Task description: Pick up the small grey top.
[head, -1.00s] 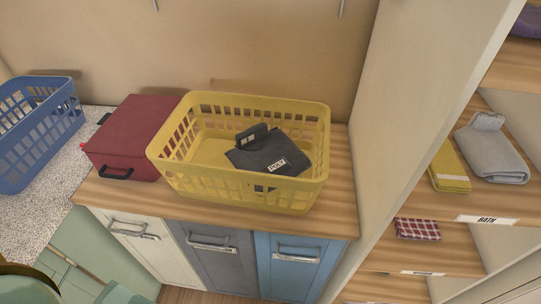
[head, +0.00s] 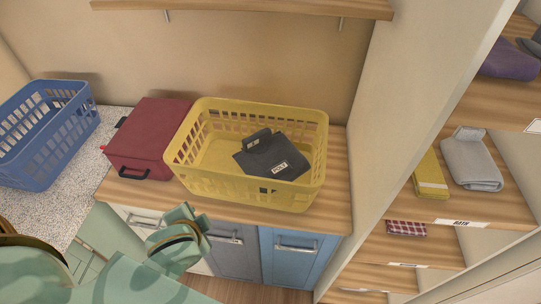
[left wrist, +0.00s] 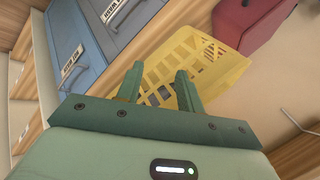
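The small grey top (head: 272,156) is a dark grey folded cloth with a white label reading POLY. It lies inside the yellow basket (head: 240,188), a little right of its middle. My left arm shows at the lower left of the head view, in front of the counter. In the left wrist view my left gripper (left wrist: 158,82) is open with nothing between its fingers. It points towards the side of the yellow basket, which lies beyond the fingertips. Only a little dark material shows through the slots there. My right gripper is in neither view.
A dark red box (head: 150,136) stands left of the basket, and a blue basket (head: 45,135) is farther left. A wall shelf (head: 240,10) hangs above. On the right, past a tall panel (head: 410,100), shelves hold a light grey cloth (head: 470,162) and a yellow cloth (head: 430,178).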

